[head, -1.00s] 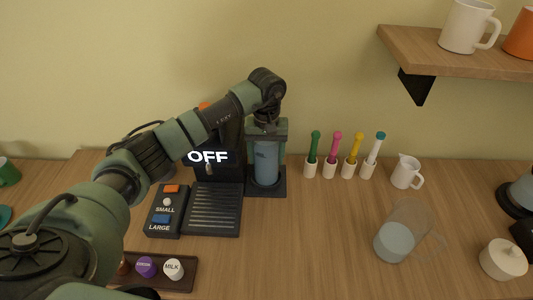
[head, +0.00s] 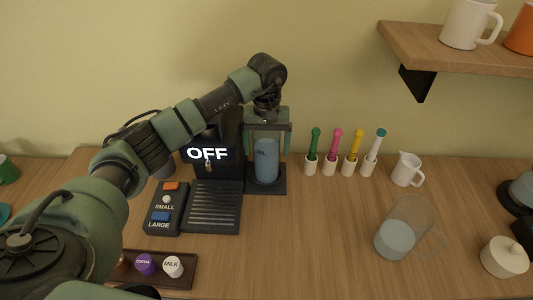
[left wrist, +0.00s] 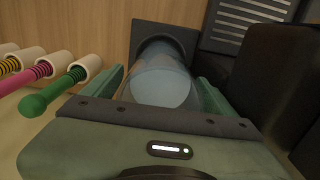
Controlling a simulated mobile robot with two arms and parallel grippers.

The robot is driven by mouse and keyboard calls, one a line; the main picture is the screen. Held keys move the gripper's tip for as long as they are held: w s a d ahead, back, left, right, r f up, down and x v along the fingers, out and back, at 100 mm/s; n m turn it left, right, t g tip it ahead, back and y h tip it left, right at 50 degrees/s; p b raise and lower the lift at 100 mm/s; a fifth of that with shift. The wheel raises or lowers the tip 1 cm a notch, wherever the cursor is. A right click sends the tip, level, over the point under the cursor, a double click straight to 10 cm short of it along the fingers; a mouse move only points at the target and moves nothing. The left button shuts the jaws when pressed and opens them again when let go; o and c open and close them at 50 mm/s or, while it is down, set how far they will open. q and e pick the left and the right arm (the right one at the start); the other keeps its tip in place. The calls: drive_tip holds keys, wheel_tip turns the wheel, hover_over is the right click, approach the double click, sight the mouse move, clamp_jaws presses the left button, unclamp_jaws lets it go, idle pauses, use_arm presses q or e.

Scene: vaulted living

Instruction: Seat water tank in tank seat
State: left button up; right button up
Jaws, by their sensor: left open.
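The water tank (head: 266,160) is a clear cylinder with blue water. It stands upright on the dark square tank seat (head: 278,187) at the right side of the coffee machine (head: 212,152). My left gripper (head: 267,145) is above and around the tank's upper part, with a finger on each side. In the left wrist view the tank (left wrist: 162,82) lies between the two open fingers, with the seat (left wrist: 180,32) beyond its far end. Whether the tank is fully down in the seat is hard to tell. My right gripper is out of view.
Several small white holders with coloured-handled tools (head: 332,163) stand right of the tank. A white creamer (head: 407,170), a clear pitcher with water (head: 396,238) and a white lidded pot (head: 504,258) are further right. A wall shelf (head: 455,50) juts out above.

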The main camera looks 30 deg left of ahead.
use_arm(q)
wheel_tip(320, 180, up, 10)
drive_tip(key=b, duration=0.2)
drive_tip(key=shift+f, duration=0.2)
